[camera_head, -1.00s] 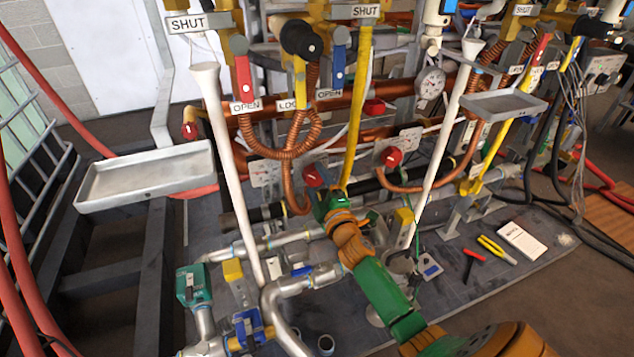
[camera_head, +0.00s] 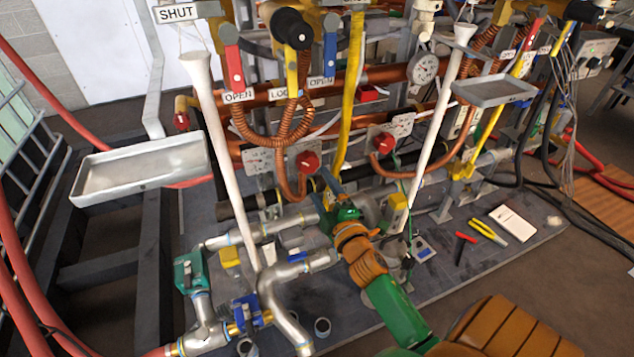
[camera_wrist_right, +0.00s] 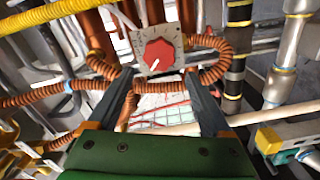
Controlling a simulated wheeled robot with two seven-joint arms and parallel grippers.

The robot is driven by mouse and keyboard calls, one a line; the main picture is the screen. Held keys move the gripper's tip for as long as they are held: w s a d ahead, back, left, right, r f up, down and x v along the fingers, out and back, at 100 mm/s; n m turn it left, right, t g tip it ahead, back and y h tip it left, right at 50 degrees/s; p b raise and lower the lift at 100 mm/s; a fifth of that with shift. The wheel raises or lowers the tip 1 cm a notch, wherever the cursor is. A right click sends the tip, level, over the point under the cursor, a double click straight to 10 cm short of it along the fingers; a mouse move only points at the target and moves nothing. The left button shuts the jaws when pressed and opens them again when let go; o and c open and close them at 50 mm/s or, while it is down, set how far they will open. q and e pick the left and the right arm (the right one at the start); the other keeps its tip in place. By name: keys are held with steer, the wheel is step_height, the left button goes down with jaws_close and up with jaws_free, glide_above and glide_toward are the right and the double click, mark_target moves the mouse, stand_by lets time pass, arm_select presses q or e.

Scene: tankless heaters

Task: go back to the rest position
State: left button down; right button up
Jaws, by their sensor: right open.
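My right arm comes in from the lower right in the head view, with orange and green links. My right gripper (camera_head: 328,180) is at its end, in front of the pipework and just below a red knob (camera_head: 307,161). In the right wrist view the right gripper (camera_wrist_right: 160,85) shows two dark fingers spread apart with nothing held between them. A red knob on a grey dial plate (camera_wrist_right: 160,55) lies beyond the fingertips, with a coiled copper hose (camera_wrist_right: 205,75) around it. My left gripper is not in the head view.
A grey tray (camera_head: 85,189) stands at the left and another tray (camera_head: 494,91) at the right. A white funnel pipe (camera_head: 222,150) rises left of the gripper. Yellow-handled pliers (camera_head: 488,233) and a white notepad (camera_head: 512,223) lie on the dark mat, clear of my arm.

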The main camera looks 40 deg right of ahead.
steer(key=s+a+f+m+g+y, duration=0.1)
steer(key=s+a+f+m+g, duration=0.15)
steer(key=f, duration=0.65)
steer(key=s+a+f+m+g+y, duration=0.1)
steer(key=s+f+g, duration=0.25)
steer(key=f, duration=0.45)
steer(key=s+a+f+m+g, duration=0.15)
steer(key=s+f, duration=0.25)
steer(key=f, duration=0.5)
steer(key=s+a+f+m+g+y, duration=0.15)
steer(key=s+a+f+g, duration=0.25)
steer(key=s+f, duration=0.55)
steer(key=s+a+f+m+g, duration=0.1)
steer(key=s+f+g, duration=0.1)
steer(key=s, duration=0.6)
steer(key=s+a+f+m+g, duration=0.2)
steer(key=s+f, duration=0.1)
steer(key=s, duration=0.4)
step_height(320, 180, up, 19)
steer(key=s+g+p, duration=0.1)
steer(key=s+p, duration=0.1)
steer(key=p, duration=1.7)
steer(key=shift+s+d+r, duration=0.15)
steer(key=shift+s, duration=0.2)
steer(key=shift+y, duration=0.25)
